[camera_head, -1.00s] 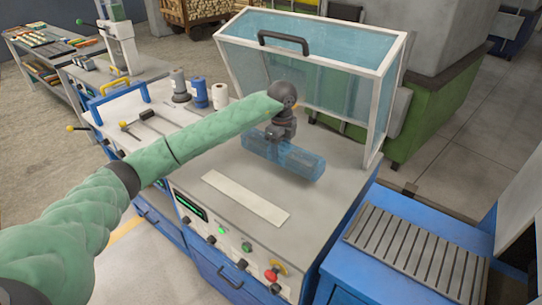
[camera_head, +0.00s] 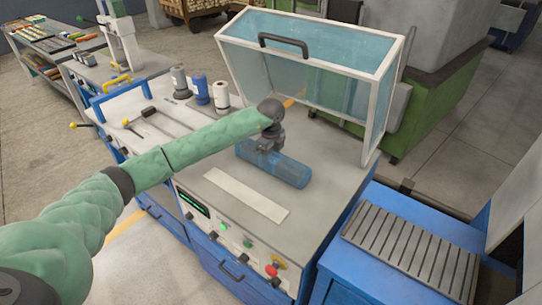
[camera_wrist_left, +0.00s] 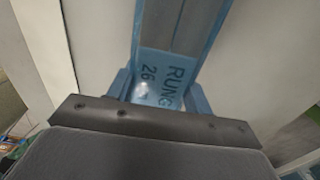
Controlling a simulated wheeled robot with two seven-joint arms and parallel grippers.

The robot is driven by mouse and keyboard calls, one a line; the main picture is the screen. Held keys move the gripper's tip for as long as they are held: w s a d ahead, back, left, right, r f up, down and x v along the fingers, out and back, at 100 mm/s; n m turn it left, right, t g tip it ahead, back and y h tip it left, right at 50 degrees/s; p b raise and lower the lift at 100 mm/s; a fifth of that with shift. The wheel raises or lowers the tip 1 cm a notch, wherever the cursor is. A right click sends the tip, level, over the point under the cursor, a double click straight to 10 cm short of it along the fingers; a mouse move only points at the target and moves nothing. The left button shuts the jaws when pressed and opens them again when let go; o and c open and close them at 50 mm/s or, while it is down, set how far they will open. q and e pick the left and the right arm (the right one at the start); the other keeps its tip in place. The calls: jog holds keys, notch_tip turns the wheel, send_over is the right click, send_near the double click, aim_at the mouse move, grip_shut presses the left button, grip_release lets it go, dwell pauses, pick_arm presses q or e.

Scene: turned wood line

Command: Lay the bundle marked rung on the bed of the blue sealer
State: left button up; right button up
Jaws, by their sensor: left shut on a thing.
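The bundle marked RUNG (camera_head: 287,170) is a translucent blue wrapped cylinder lying lengthwise at the bed of the blue sealer (camera_head: 318,212). Its label, RUNG 26, reads clearly in the left wrist view (camera_wrist_left: 165,80). My left gripper (camera_head: 264,153) is above the bundle, with its fingers on both sides of it, shut on it. Whether the bundle's underside touches the grey bed cannot be told for certain. The sealer's clear hood (camera_head: 300,60) with white frame stands raised behind it. My right gripper is not in view.
A pale strip (camera_head: 246,194) lies on the bed in front of the bundle. The sealer's front has buttons and a red knob (camera_head: 272,269). A slatted roller table (camera_head: 410,250) stands at the right.

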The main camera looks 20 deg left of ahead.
aim_at(271, 156)
pick_arm(q)
jog(key=shift+f, duration=0.1)
jog(key=o, duration=1.2)
jog(key=shift+c, duration=0.2)
jog(key=shift+o, duration=0.7)
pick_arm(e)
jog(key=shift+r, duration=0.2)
pick_arm(q)
jog(key=shift+r, duration=0.3)
notch_tip(271, 156, up, 12)
jog(key=b, duration=0.4)
jog(key=shift+f, duration=0.15)
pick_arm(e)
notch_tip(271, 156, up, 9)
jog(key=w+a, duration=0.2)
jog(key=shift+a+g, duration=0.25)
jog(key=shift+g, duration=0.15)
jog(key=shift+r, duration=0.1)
